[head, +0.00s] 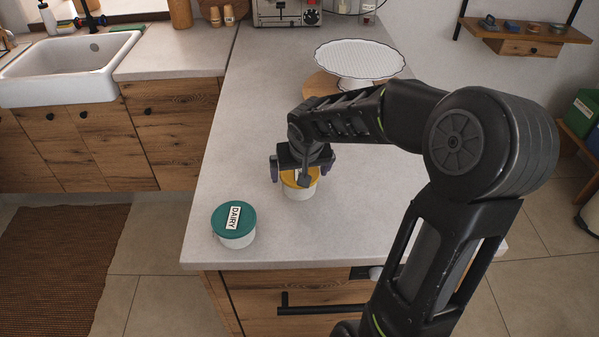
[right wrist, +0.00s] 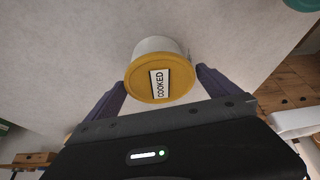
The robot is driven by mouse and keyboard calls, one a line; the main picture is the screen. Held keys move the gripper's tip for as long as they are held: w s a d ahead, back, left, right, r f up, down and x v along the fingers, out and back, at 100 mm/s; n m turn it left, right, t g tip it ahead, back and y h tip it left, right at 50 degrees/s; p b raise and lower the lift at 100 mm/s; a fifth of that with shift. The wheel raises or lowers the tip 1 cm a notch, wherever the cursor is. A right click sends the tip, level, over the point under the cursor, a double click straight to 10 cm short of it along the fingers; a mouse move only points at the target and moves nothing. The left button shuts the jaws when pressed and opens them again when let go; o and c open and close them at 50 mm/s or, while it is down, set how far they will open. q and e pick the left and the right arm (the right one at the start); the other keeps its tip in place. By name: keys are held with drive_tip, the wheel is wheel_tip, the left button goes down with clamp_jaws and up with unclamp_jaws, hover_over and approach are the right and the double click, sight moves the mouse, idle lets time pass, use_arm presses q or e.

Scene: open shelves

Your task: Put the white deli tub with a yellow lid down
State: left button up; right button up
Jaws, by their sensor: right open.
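The white deli tub with a yellow lid (head: 300,187) stands upright on the grey counter (head: 340,225), partly hidden by my right gripper. In the right wrist view its lid (right wrist: 143,83) carries a label reading "COOKED". My right gripper (head: 296,181) is open around or just above the tub. In the right wrist view its two fingers (right wrist: 160,88) are spread on either side of the tub, with a gap visible. My left gripper is not in view.
A tub with a green lid labelled "DAIRY" (head: 233,224) stands to the left, near the counter's front edge. A white cake stand (head: 358,60) and a round wooden board (head: 320,84) are behind. Counter right of the tub is clear.

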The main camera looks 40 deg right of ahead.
drive_tip(key=v, duration=1.1)
drive_tip(key=shift+b, duration=0.35)
drive_tip(key=shift+s+a, duration=0.1)
